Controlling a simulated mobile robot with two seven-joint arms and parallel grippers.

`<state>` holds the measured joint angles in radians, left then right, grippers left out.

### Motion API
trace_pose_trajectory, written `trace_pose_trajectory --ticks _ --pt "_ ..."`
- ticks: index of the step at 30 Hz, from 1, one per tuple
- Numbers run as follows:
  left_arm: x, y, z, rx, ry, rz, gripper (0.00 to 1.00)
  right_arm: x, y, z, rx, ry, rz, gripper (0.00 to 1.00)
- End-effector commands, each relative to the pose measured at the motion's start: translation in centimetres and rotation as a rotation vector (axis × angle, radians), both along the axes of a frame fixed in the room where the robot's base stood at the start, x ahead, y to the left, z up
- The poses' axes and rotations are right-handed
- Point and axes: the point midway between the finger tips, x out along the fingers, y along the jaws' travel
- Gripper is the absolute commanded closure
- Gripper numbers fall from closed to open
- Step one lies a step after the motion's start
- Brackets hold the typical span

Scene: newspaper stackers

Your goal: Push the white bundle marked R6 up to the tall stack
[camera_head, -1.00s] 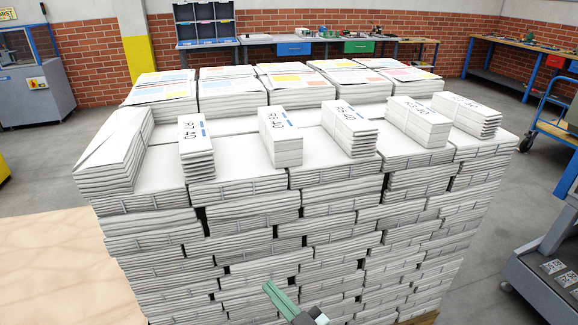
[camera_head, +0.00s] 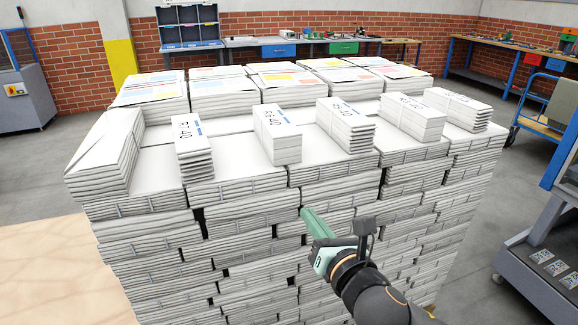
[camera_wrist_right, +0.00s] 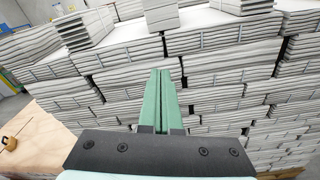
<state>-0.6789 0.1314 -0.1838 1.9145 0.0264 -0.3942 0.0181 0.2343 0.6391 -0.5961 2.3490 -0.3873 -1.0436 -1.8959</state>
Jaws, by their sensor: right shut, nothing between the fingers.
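The white bundle marked R6 (camera_head: 275,136) lies on the flat top of a large block of white paper bundles (camera_head: 235,168). Its marking faces up and its near end is close to the block's front edge. Taller stacks with coloured printed tops (camera_head: 285,93) stand behind it; some white top surface shows between. My right gripper (camera_head: 306,211) is shut and empty, in front of the block's front face, below and slightly right of R6, apart from it. In the right wrist view its green fingers (camera_wrist_right: 161,73) lie together. My left gripper is not in view.
The bundle marked R7 (camera_head: 192,147) lies left of R6, and another marked bundle (camera_head: 346,124) lies to the right. More bundles follow further right. A larger bundle (camera_head: 110,155) sits at the far left. A grey cart (camera_head: 545,255) stands at the right.

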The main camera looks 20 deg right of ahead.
Motion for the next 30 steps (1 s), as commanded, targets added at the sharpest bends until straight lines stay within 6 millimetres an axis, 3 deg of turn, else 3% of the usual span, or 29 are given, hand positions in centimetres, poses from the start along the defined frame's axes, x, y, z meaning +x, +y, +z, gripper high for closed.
trace_pose_trajectory --ticks 1,4,11,30 --pt "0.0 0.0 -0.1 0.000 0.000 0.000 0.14 0.0 -0.2 1.5 -0.094 -0.043 -0.003 1.00" --pt "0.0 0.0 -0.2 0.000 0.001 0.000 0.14 -0.1 -0.6 3.2 -0.225 -0.088 -0.014 1.00" --pt "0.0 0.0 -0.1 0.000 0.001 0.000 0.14 0.9 -0.8 4.1 -0.295 -0.109 -0.024 1.00" --pt "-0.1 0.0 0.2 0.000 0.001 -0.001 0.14 11.8 -0.4 4.0 -0.289 -0.106 -0.023 1.00"
